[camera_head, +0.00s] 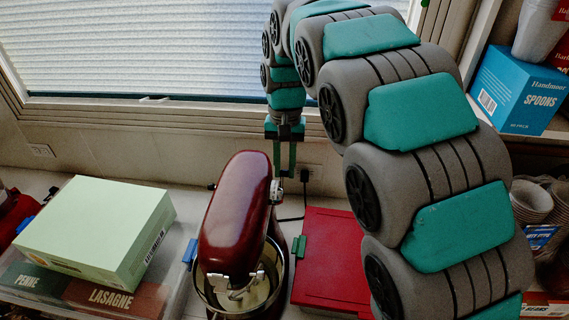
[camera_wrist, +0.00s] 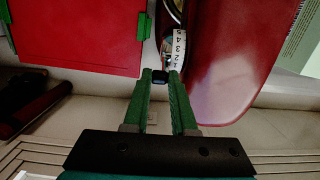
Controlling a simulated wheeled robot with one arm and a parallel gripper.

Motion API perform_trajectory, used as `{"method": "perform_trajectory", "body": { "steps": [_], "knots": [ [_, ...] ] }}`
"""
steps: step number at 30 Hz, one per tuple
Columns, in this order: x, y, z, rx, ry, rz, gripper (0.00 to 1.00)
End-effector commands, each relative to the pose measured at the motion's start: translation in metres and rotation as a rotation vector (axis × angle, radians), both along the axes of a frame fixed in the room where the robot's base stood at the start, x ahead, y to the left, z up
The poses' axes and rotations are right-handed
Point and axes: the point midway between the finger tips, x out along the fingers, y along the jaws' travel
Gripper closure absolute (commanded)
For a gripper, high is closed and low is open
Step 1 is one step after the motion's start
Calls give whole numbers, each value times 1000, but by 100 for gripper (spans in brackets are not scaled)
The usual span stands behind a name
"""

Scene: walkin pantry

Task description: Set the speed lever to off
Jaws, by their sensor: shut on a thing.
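A dark red stand mixer (camera_head: 232,215) stands on the counter below the window, and its glossy head (camera_wrist: 228,65) fills the right of the wrist view. On its side is a white speed scale (camera_wrist: 177,48) with printed numbers. The small dark speed lever (camera_wrist: 160,77) lies near the low-number end of the scale, and its exact setting cannot be read. My gripper (camera_wrist: 161,76) has its green fingertips closed on the lever, one on each side. In the head view my gripper (camera_head: 285,172) points down at the right side of the mixer head, and the lever cannot be made out.
A red case (camera_head: 330,262) with green latches lies right of the mixer. Left are a pale green box (camera_head: 98,228) and a container with pasta labels. A metal bowl (camera_head: 275,262) sits under the mixer head. The window wall is close behind. Shelves stand at the right.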

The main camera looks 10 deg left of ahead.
Motion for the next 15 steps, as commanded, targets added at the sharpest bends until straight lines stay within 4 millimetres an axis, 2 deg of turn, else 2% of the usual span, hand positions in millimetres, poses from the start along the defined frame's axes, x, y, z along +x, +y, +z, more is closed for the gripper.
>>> {"method": "perform_trajectory", "body": {
  "steps": [15],
  "knots": [
    [14,1,-7,-10,213,0,100]
  ]
}}
